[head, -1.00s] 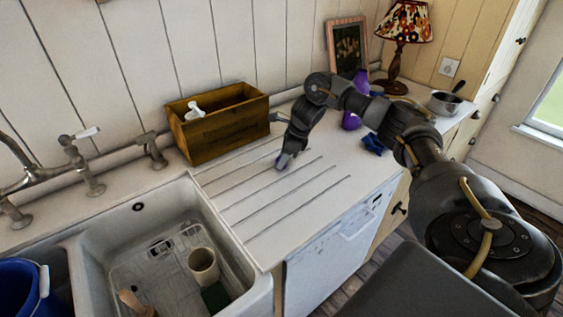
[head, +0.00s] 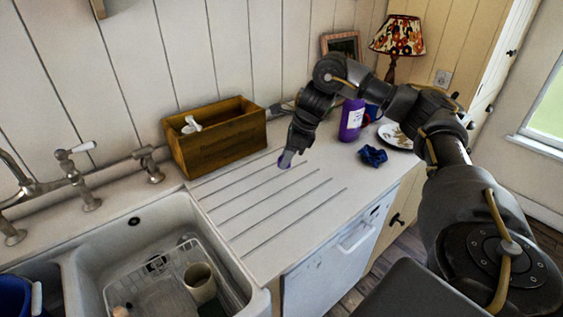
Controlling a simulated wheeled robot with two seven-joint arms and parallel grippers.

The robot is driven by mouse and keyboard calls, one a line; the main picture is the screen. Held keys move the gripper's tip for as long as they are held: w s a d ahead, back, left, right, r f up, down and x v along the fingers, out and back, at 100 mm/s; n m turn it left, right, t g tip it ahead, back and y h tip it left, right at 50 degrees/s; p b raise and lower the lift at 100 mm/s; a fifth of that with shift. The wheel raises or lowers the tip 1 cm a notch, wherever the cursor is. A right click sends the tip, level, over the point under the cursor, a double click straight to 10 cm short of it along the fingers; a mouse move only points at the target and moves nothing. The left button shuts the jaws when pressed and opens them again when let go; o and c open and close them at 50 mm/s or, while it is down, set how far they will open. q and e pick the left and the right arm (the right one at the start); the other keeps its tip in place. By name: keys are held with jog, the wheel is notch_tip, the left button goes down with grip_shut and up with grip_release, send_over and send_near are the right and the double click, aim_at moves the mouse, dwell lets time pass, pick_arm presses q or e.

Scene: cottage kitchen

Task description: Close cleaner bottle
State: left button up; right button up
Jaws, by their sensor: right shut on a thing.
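The purple cleaner bottle (head: 351,121), with a white label, stands upright on the counter behind my right arm. Its top is hidden by the arm, so I cannot tell whether a cap is on it. My right gripper (head: 286,160) points down over the grooved drainboard, left of the bottle and apart from it. It is shut on a small purple thing, perhaps the cap, mostly hidden by the fingers. My left gripper is not in view.
A wooden box (head: 218,141) with a white spray top inside stands against the wall. A crumpled blue cloth (head: 372,155) and a plate (head: 397,136) lie right of the bottle. A lamp (head: 397,42) stands behind. The sink (head: 222,254) is front left; the drainboard is clear.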

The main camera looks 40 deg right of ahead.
jog(key=s+a+r, duration=0.3)
jog(key=s, duration=0.5)
jog(key=shift+r, duration=0.25)
